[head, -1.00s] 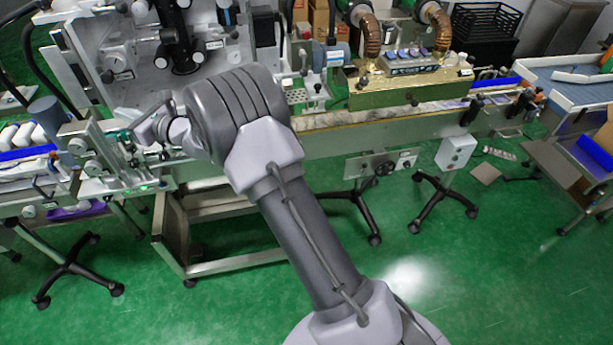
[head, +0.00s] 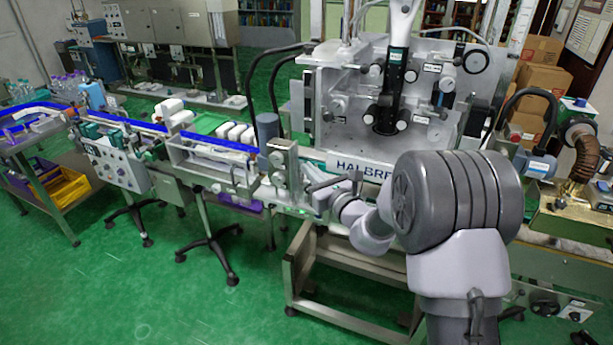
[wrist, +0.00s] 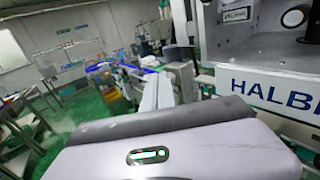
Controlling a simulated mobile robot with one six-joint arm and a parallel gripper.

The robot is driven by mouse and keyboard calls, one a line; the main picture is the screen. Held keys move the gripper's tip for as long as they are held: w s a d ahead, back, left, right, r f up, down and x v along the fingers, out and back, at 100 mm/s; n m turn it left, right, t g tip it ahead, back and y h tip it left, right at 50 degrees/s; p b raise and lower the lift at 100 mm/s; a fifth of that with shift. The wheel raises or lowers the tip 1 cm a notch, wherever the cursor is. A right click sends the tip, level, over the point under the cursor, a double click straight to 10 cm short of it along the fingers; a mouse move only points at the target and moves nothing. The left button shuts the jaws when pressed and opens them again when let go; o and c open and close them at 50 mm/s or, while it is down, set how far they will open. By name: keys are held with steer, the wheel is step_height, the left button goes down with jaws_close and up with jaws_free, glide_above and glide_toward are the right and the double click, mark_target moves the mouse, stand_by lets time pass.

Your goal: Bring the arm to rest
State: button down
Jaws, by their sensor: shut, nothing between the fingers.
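My gripper (head: 316,188) is at the end of my folded grey arm, in the middle of the head view. It is small there and partly merged with the machine parts behind it. It looks shut, with nothing seen held in it. It appears in front of the lower left part of the labelling machine (head: 340,105), beside its grey rollers (head: 284,165); I cannot tell the exact gap. The wrist view shows the pale housing of my wrist across the bottom and the machine's lettered front panel (wrist: 262,88) close on the right.
A conveyor (head: 150,127) with blue rails and white bottles (head: 237,133) runs left from the machine. A control box (head: 113,160) hangs on its front. A steel stand (head: 300,270) is below the machine. Green floor (head: 130,290) lies open at the lower left.

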steer(key=s+a+r+n+g+y+b, duration=0.1)
steer(key=s+a+r+n+g, duration=0.2)
steer(key=s, duration=0.4)
steer(key=s+a+r+n+g+y+b, duration=0.1)
steer(key=s+r+n+g, duration=0.15)
steer(key=s+n, duration=0.4)
steer(key=s+a+r+n+g+y+b, duration=0.1)
steer(key=s+a+n+g+y, duration=0.2)
steer(key=s, duration=0.4)
steer(key=s+d+f+n+g+h+b, duration=0.25)
steer(key=s+n+h, duration=0.2)
steer(key=s, duration=0.55)
steer(key=s+d+f+n+t+h, duration=0.1)
steer(key=s+d+f+n+h, duration=0.2)
steer(key=s+d, duration=0.3)
steer(key=s+d+f+n+h+b, duration=0.1)
steer(key=s+d+f+n+h, duration=0.2)
steer(key=d, duration=0.7)
steer(key=s+n+h, duration=0.2)
steer(key=shift+s+d+f+t, duration=0.2)
steer(key=shift+s+d+t, duration=0.15)
steer(key=shift+d+t, duration=0.05)
